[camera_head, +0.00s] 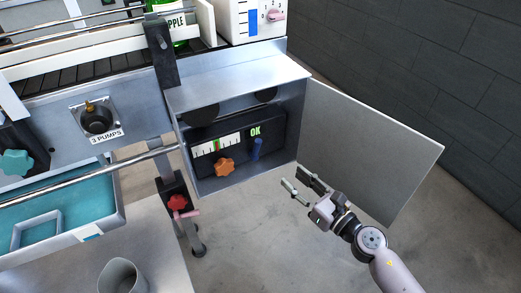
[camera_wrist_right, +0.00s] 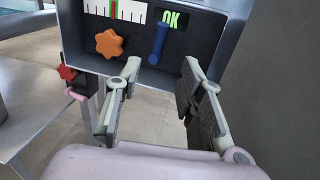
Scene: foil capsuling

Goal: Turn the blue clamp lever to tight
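The blue clamp lever (camera_head: 257,149) is on the dark panel inside an open metal box, right of an orange star knob (camera_head: 224,167). The lever stands nearly upright, leaning slightly. In the right wrist view the blue lever (camera_wrist_right: 158,43) is ahead, above and between the finger lines. My right gripper (camera_head: 301,184) is open and empty, below and right of the lever, apart from it and outside the box. The right wrist view also shows its two fingers (camera_wrist_right: 160,78) spread wide. My left gripper is not in view.
The box door (camera_head: 375,145) stands open at right, close to my right gripper. A gauge (camera_head: 217,145) and a green OK (camera_head: 255,131) show on the panel. A red knob (camera_head: 178,202) and a rail lie left. A grey cup (camera_head: 121,277) stands at lower left.

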